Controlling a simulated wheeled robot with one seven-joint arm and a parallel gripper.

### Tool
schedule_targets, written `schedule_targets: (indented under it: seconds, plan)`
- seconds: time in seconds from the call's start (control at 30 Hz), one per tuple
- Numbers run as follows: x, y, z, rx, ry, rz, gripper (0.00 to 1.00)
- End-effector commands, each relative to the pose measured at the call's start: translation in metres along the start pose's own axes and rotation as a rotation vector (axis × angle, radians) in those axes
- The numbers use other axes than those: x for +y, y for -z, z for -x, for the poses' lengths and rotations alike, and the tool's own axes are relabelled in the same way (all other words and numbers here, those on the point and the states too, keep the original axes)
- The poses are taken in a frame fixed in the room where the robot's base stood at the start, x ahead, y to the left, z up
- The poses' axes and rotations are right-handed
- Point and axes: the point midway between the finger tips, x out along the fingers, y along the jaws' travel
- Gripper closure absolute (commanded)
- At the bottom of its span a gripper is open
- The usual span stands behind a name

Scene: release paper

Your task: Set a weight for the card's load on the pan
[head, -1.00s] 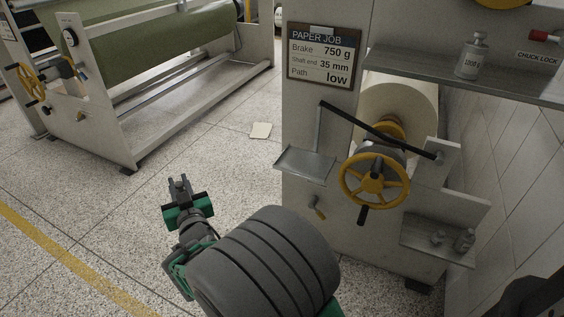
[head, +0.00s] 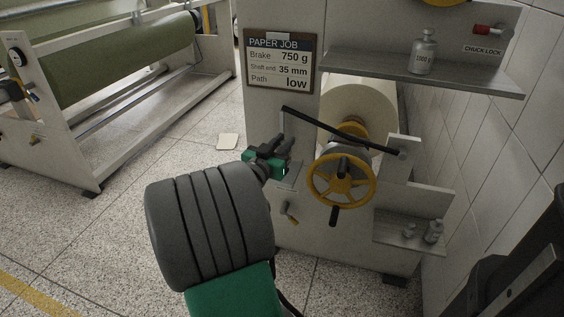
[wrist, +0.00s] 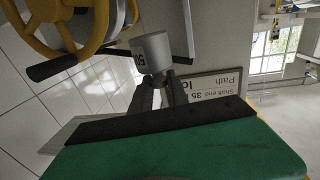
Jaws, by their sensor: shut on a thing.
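The card (head: 280,62) reads Brake 750 g, shaft end 35 mm, path low; it shows upside down in the wrist view (wrist: 215,88). My gripper (head: 286,148) is at the hanging pan (head: 292,181), covering most of it in the head view. In the wrist view my gripper (wrist: 163,82) is shut on the knob of a grey metal weight (wrist: 151,50). Its label begins with 50; the rest is turned away. Whether the weight touches the pan cannot be told. A 1000 g weight (head: 423,55) stands on the upper shelf.
The black brake lever (head: 340,130) and yellow handwheel (head: 341,180) are close to the right of my gripper. The upper shelf (head: 450,78) juts out above them. A paper roll (head: 360,105) sits behind. Open floor lies to the left.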

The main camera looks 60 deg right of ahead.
Motion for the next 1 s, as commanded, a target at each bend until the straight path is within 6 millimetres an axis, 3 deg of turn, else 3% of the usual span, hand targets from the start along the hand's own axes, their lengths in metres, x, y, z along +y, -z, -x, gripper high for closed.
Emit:
schedule_targets:
  seconds: [0.1,0.2,0.33,0.47,0.67,1.0]
  plan:
    - [-0.011,-0.018,-0.032,0.002,-0.003,0.000,1.00]
    - [-0.018,-0.044,-0.048,0.001,-0.001,0.003,1.00]
    - [-0.026,-0.061,-0.064,0.004,0.002,0.000,1.00]
    - [-0.029,-0.070,-0.072,0.004,0.002,-0.001,1.00]
    - [-0.030,-0.102,-0.074,0.004,0.003,0.001,1.00]
    - [-0.030,-0.104,-0.074,0.005,0.003,-0.001,1.00]
